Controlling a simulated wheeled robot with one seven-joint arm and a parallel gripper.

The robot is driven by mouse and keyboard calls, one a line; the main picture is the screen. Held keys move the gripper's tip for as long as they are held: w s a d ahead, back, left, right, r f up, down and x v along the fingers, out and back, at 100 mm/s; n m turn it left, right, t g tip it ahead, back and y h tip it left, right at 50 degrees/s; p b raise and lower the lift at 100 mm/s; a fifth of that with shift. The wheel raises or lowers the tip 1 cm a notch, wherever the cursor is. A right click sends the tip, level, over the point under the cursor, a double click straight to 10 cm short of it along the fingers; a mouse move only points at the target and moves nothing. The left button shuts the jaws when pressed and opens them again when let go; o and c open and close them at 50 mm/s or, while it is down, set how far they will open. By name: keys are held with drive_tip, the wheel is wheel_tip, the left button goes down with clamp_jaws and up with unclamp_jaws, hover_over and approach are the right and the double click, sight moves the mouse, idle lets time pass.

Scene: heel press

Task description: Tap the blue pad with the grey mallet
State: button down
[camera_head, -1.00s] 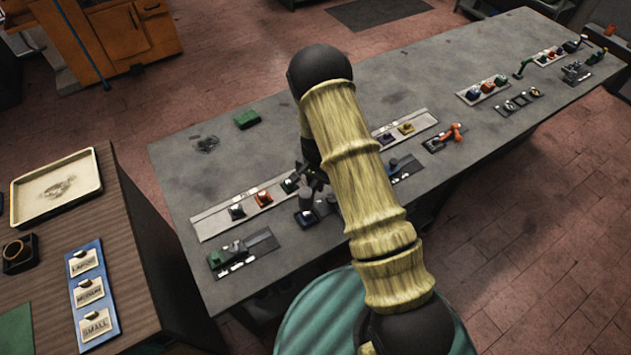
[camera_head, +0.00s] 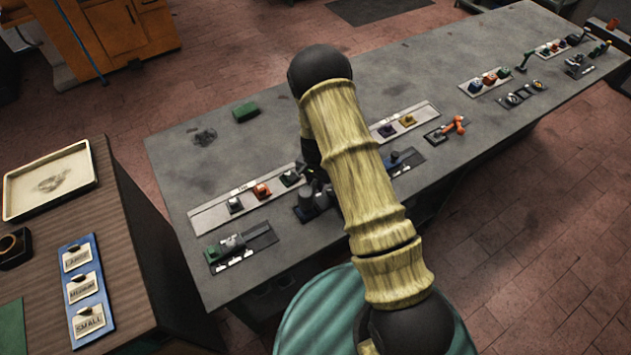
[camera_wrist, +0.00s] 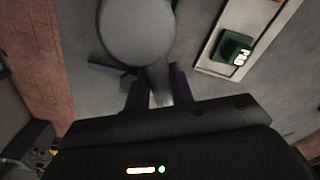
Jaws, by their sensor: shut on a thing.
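In the wrist view my gripper (camera_wrist: 158,92) is shut on the handle of the grey mallet (camera_wrist: 138,30). The mallet's round head is beyond the fingertips, above the grey bench. A dark green pad (camera_wrist: 236,48) marked PAD sits on a pale strip to the right of the mallet head, apart from it. In the head view my arm hides part of the bench, and the gripper shows only as a small dark shape beside the arm.
The long grey bench (camera_head: 230,150) holds several strips of pads and dark fixtures. A green block (camera_head: 245,111) lies near its far edge. An orange-handled fixture (camera_head: 453,128) stands right of my arm. A wooden table with a cream tray (camera_head: 50,178) and blue label board (camera_head: 83,288) is at left.

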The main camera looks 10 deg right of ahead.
wheel_tip(320, 180, up, 4)
drive_tip(key=shift+r+p, duration=0.25)
drive_tip(key=shift+p, duration=1)
drive_tip(key=shift+f, duration=0.15)
wheel_tip(320, 180, down, 5)
drive_tip(key=b, duration=0.4)
drive_tip(key=shift+f, duration=0.1)
drive_tip(key=shift+r+p, duration=1.6)
drive_tip(key=shift+r, duration=1)
drive_tip(key=shift+f, duration=0.15)
